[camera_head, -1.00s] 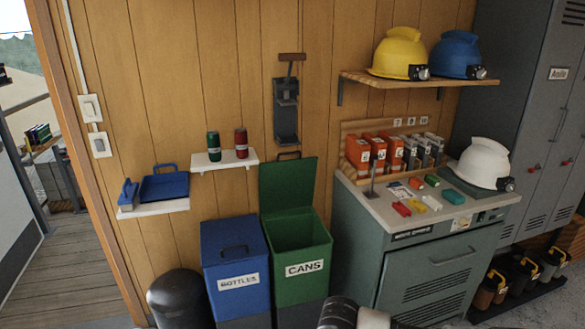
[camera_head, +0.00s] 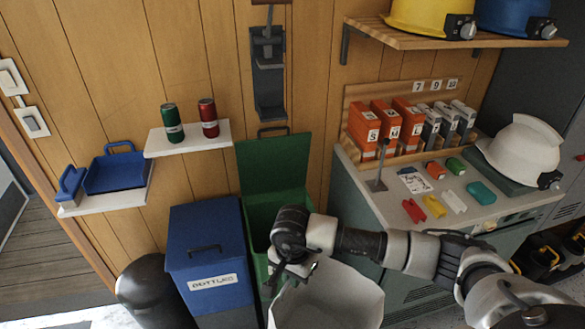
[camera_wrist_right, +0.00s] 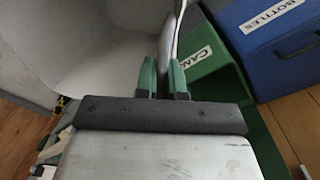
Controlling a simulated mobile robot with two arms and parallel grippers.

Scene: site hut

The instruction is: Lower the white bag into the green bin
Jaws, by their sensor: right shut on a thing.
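The green bin (camera_head: 255,213) stands against the wall with its lid (camera_head: 272,163) raised; my right arm and the bag hide much of its front. In the right wrist view its CANS label and green side (camera_wrist_right: 222,75) show beside the fingers. My right gripper (camera_head: 297,272) is shut on the rim of the white bag (camera_head: 335,300). The bag hangs open in front of the bin, and its lower part is cut off by the picture's edge. In the right wrist view the green fingers (camera_wrist_right: 165,78) pinch the wall of the bag (camera_wrist_right: 90,45). My left gripper is out of view.
The closed blue BOTTLES bin (camera_head: 208,255) stands directly left of the green bin, with a dark round bin (camera_head: 145,290) beyond it. A cabinet with a cluttered top (camera_head: 395,202) stands right. A white shelf (camera_head: 187,138) holds two cans above the bins.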

